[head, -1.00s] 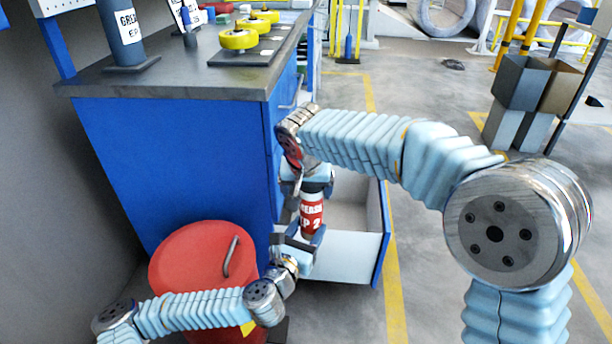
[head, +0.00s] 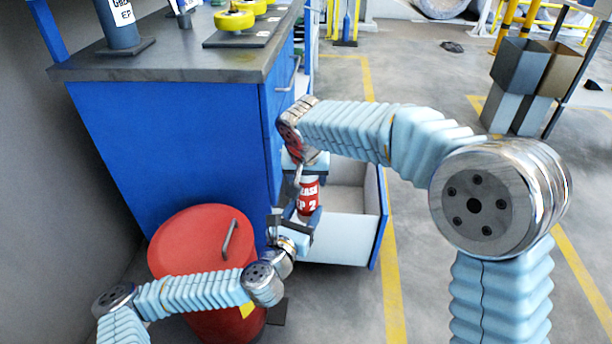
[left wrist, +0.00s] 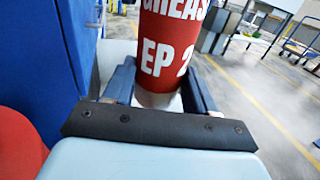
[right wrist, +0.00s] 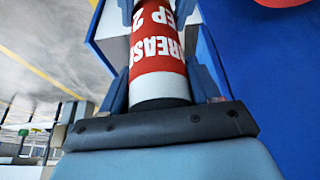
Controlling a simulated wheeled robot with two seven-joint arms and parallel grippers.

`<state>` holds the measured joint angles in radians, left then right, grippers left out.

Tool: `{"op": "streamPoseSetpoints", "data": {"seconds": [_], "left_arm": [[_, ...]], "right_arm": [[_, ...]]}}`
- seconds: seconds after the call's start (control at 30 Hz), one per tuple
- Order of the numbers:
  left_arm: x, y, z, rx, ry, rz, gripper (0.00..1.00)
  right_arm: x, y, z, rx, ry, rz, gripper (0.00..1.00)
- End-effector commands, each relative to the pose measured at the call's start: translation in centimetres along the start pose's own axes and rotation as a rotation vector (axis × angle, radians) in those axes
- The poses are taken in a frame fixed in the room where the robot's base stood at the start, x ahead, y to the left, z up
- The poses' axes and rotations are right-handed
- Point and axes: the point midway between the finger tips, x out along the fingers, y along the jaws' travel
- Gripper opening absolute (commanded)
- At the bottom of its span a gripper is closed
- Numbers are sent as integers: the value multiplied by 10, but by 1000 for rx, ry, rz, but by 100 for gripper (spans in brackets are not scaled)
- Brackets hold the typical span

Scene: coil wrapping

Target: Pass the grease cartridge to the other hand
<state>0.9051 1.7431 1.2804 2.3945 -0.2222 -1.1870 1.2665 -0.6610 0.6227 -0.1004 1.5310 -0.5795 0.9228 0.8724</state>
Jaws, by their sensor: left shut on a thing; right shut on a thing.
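The grease cartridge (head: 308,196) is a red and white cylinder marked "GREASE EP 2". It stands about upright in front of the open drawer. My right gripper (head: 307,165) is shut on its upper part from above. My left gripper (head: 304,222) is shut on its lower end from below. In the left wrist view the cartridge (left wrist: 167,50) rises from between the left fingers (left wrist: 168,95). In the right wrist view the cartridge (right wrist: 158,55) sits between the right fingers (right wrist: 165,88), its lettering upside down. The gripped ends are partly hidden.
An open white drawer (head: 345,240) of the blue cabinet (head: 170,150) is right behind the grippers. A red drum (head: 195,240) with a handle stands at the left, close to my left arm. Yellow rolls (head: 235,20) sit on the bench top. Open floor lies to the right.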

Motion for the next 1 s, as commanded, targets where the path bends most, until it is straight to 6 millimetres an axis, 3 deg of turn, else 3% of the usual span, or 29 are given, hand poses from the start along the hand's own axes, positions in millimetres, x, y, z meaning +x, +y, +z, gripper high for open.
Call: {"op": "streamPoseSetpoints", "data": {"seconds": [0.03, 0.07, 0.23, 0.73, 0.83, 0.93, 1.0], "left_arm": [[-1, -7, 2, 5, -4, -21, 7], [-1, -7, 2, 5, -4, -22, 60], [-1, -7, 1, 4, -4, -22, 86], [0, -4, -5, 21, 14, -15, 86], [0, 0, -26, 90, 71, -24, 86], [-3, 7, -66, 214, 176, -49, 86], [-11, -30, -78, 350, 182, -179, 86]], "right_arm": [[-2, -10, 3, -7, 0, -18, 13], [-3, -10, 3, -8, 1, -20, 12], [-3, -10, 3, -8, 2, -20, 11], [-2, -6, 1, -4, 2, -13, 11], [-2, -6, 1, -4, 2, -12, 11], [-2, -6, 1, -4, 2, -12, 11], [-2, -6, 1, -4, 2, -11, 11]]}}
